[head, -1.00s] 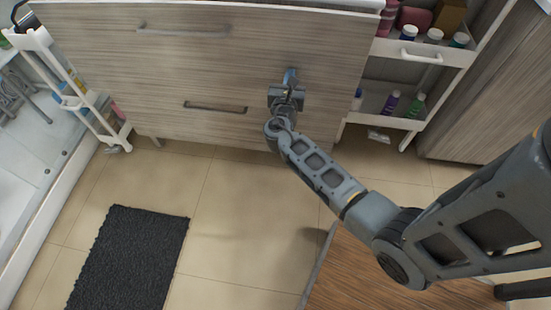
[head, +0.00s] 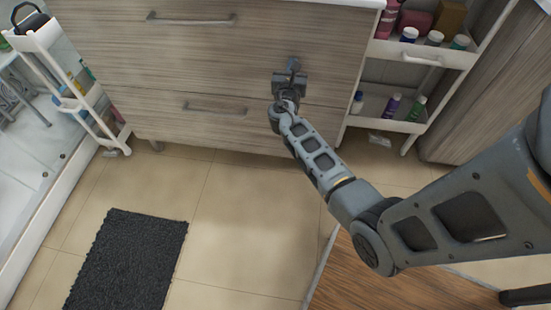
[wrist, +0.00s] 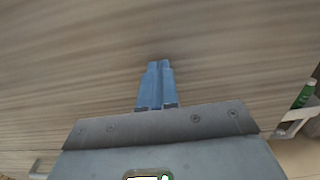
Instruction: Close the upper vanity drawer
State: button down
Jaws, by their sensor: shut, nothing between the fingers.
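The upper vanity drawer (head: 120,45) has a wood-grain front with a long grey bar handle (head: 191,19). Its front looks about level with the lower drawer front (head: 165,125) in the head view; I cannot tell whether a small gap remains. My gripper (head: 294,64) is shut and empty, with its blue fingertips at the right part of the upper drawer front, right of and below the handle. In the wrist view the closed fingers (wrist: 160,66) point at the wood-grain surface (wrist: 70,60); contact is not clear.
A white shelf cart (head: 385,118) with bottles stands right of the vanity, close to my gripper. Another white cart (head: 75,104) stands at the left. A dark mat (head: 128,262) lies on the open tiled floor (head: 235,225).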

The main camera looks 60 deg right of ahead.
jog(key=shift+d+r, duration=0.15)
jog(key=shift+d, duration=0.1)
jog(key=p+v, duration=0.1)
jog(key=v, duration=0.7)
jog(key=shift+a, duration=0.2)
jog(key=s+a+f+m+t+y+p, duration=0.1)
jog(key=s+a+m+t+y+p, duration=0.2)
jog(key=s+a+y, duration=0.5)
jog(key=s+a+f+m+t+y, duration=0.1)
jog(key=s+a+m+t+y, duration=0.3)
jog(key=a, duration=0.8)
jog(key=s+a+r+m+y+p, duration=0.1)
jog(key=s+a+r+m, duration=0.3)
jog(key=r, duration=0.3)
jog(key=s+a+r+m+t+y, duration=0.1)
jog(key=s+a+r+m+y, duration=0.1)
jog(key=s+a+r+m, duration=0.2)
jog(key=s+a+r+m+t+y+p, duration=0.1)
jog(key=s+a+r+m, duration=0.3)
jog(key=r, duration=0.6)
jog(key=a+m+y, duration=0.1)
jog(key=a+m, duration=0.1)
jog(key=shift+a+r+m+p, duration=0.3)
jog(key=shift+a+r+p, duration=0.05)
jog(key=shift+a, duration=0.05)
